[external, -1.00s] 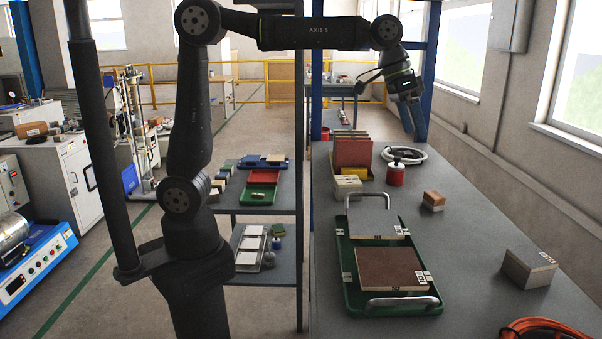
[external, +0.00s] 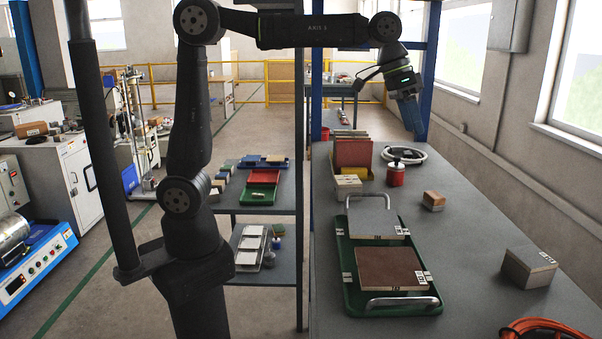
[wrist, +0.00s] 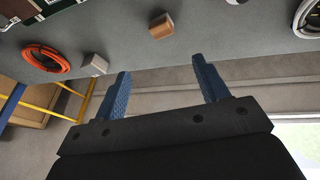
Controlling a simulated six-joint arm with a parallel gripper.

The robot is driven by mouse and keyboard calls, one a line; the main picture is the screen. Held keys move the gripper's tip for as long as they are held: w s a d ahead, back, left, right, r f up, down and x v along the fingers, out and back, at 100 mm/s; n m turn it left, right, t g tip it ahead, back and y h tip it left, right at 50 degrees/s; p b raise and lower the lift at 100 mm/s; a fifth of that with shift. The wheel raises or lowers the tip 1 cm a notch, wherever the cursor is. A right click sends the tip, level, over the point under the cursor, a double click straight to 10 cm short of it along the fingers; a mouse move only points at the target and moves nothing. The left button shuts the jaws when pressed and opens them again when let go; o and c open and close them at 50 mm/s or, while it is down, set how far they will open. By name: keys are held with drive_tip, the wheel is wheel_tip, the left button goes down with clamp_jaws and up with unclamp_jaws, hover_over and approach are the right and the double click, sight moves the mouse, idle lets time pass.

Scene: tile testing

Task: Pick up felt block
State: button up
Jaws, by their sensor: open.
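A small block with a wood-brown top and a paler lower part (external: 433,201) sits on the grey bench, right of the green tray; it looks like the felt block, though its material is hard to tell. It also shows at the top middle of the wrist view (wrist: 161,26), beyond the fingertips. My gripper (external: 413,116) is raised above the far part of the bench, behind the block and apart from it. Its two blue fingers (wrist: 161,68) are spread wide with nothing between them.
A green tray (external: 347,285) with metal handles holds a grey tile and a brown tile. A larger grey block (external: 528,267) stands at right. A wall runs along the right.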

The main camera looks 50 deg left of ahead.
sight(433, 194)
drive_tip(key=s+d+f+n+t+y, duration=0.1)
drive_tip(key=s+d+n+t+y, duration=0.1)
drive_tip(key=s+d+n+t, duration=0.15)
drive_tip(key=shift+g, duration=0.45)
drive_tip(key=x, duration=1.1)
drive_tip(key=shift+s+f, duration=0.25)
drive_tip(key=shift+f, duration=0.2)
drive_tip(key=shift+m, duration=0.25)
drive_tip(key=x, duration=0.5)
drive_tip(key=shift+w+d, duration=0.1)
drive_tip(key=shift+w, duration=0.1)
drive_tip(key=c, duration=1.1)
